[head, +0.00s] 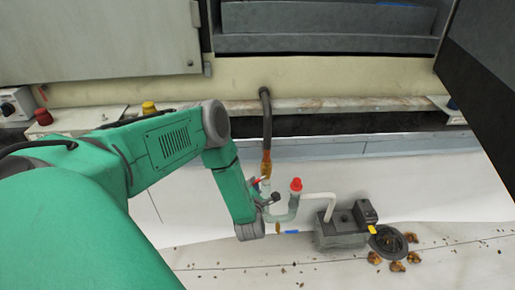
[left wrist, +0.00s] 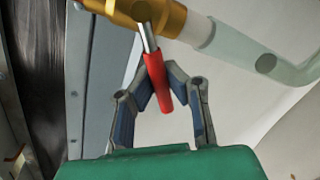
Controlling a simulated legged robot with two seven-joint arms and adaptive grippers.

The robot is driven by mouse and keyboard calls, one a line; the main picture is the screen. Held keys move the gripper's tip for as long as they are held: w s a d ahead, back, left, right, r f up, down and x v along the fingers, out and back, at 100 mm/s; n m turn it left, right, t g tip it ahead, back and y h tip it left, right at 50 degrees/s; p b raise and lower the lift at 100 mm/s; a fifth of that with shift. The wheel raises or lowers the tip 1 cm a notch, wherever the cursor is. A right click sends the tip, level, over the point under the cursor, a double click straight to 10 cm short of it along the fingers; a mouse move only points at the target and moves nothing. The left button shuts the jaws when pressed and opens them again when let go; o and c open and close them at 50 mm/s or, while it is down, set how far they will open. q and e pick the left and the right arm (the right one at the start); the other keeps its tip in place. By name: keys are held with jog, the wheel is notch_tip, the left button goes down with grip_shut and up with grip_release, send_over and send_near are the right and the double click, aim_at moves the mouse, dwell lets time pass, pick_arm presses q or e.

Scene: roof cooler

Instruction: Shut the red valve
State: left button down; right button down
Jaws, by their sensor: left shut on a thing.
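The red valve handle (left wrist: 157,80) shows in the left wrist view as a red sleeve on a metal lever, hanging down from a brass valve body (left wrist: 165,15). In the head view a small bit of the red handle (head: 257,181) shows beside the brass fitting (head: 266,165) on the pipe. My left gripper (left wrist: 160,88) is shut on the red handle, with its fingertips on either side of it. In the head view my left gripper (head: 269,197) is small and partly hidden by the wrist. My right gripper is not in view.
A red-capped pipe fitting (head: 296,185) stands just right of the handle. A white pipe (head: 320,196) leads to a grey pump block (head: 342,232). A round drain (head: 388,241) with dry leaves lies at right. A dark hose (head: 266,115) comes down from the wall.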

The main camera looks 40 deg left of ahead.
pick_arm(q)
jog(key=shift+s+d+r+m+g+y+p, duration=0.2)
jog(key=shift+r+m+p, duration=0.3)
jog(key=shift+m, duration=0.45)
jog(key=shift+s+a+r+m+g+y+p, duration=0.1)
jog(key=shift+r+m+g+p, duration=0.35)
jog(key=shift+m, duration=0.55)
jog(key=shift+s+d+r+m+g+y+p, duration=0.15)
jog(key=shift+r+m+p, duration=0.35)
jog(key=shift+m, duration=0.45)
jog(key=shift+w+f, duration=0.1)
jog(key=c, duration=1.6)
grip_release()
jog(key=shift+o, duration=0.2)
jog(key=shift+r, duration=0.3)
jog(key=v, duration=1.2)
